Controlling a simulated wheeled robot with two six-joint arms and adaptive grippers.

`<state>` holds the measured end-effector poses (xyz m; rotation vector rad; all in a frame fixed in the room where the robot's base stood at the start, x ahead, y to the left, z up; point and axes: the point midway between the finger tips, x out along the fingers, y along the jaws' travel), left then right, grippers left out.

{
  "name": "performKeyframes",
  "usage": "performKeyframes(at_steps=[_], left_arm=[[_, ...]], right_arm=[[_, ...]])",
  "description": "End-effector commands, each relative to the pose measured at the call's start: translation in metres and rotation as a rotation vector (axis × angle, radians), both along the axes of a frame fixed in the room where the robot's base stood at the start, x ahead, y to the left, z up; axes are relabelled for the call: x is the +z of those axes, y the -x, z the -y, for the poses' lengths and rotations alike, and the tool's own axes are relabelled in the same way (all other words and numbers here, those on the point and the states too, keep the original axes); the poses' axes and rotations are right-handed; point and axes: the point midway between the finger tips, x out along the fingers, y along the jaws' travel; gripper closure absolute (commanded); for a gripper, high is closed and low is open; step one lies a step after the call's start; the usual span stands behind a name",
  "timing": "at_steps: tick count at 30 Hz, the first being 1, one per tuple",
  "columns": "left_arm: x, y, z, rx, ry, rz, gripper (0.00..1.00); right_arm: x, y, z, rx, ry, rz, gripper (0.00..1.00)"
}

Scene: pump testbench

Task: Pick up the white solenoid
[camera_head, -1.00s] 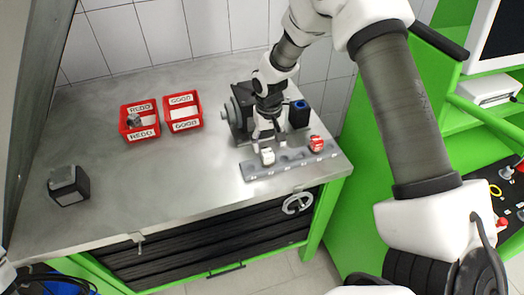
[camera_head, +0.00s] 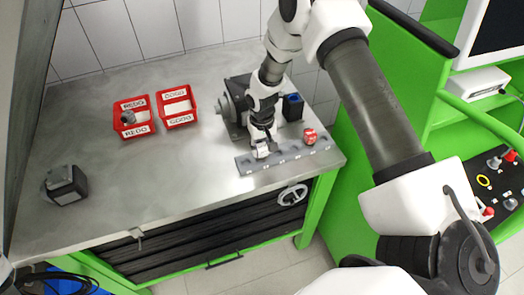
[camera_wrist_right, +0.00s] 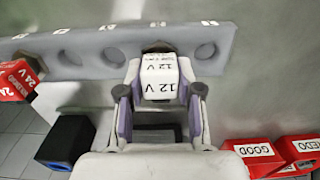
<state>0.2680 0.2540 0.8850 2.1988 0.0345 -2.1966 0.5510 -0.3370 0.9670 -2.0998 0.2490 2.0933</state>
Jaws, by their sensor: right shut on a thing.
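The white solenoid (camera_head: 262,151), marked 12 V, is at the left part of the grey holder rail (camera_head: 245,165). It also shows in the right wrist view (camera_wrist_right: 158,72), upper middle, in line with the rail's row of holes. My right gripper (camera_head: 262,142) is shut on the white solenoid, with one finger on each side of it in the right wrist view (camera_wrist_right: 160,92). I cannot tell whether the solenoid still sits in its hole. A red solenoid (camera_head: 310,136), marked 24 V, stands farther right on the rail. My left gripper is not in view.
A dark pump (camera_head: 232,108) and a black block with a blue top (camera_head: 292,107) stand behind the rail. The red REDO bin (camera_head: 138,130) holds a part; the red GOOD bin (camera_head: 180,122) looks empty. A dark block (camera_head: 68,190) sits left. The table's middle is clear.

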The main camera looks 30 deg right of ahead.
Motion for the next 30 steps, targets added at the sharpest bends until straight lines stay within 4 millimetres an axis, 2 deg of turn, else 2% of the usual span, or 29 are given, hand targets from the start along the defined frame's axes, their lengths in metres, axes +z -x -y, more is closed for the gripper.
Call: performKeyframes(at_steps=[8, 16, 20, 27, 30], left_arm=[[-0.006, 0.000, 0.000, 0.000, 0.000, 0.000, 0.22], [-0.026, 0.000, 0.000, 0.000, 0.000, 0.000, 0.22], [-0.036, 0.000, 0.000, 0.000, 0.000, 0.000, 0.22], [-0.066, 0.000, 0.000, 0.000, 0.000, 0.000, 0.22], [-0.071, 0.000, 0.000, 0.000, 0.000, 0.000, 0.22]], right_arm=[[0.004, 0.001, 0.000, 0.000, 0.000, -0.002, 0.90], [0.033, 0.002, -0.001, 0.000, -0.001, 0.001, 0.90], [0.034, 0.027, -0.016, 0.003, 0.000, -0.003, 0.90], [0.038, 0.089, -0.054, 0.005, 0.001, -0.002, 0.90], [0.043, 0.113, -0.069, 0.003, 0.003, -0.003, 0.90]])
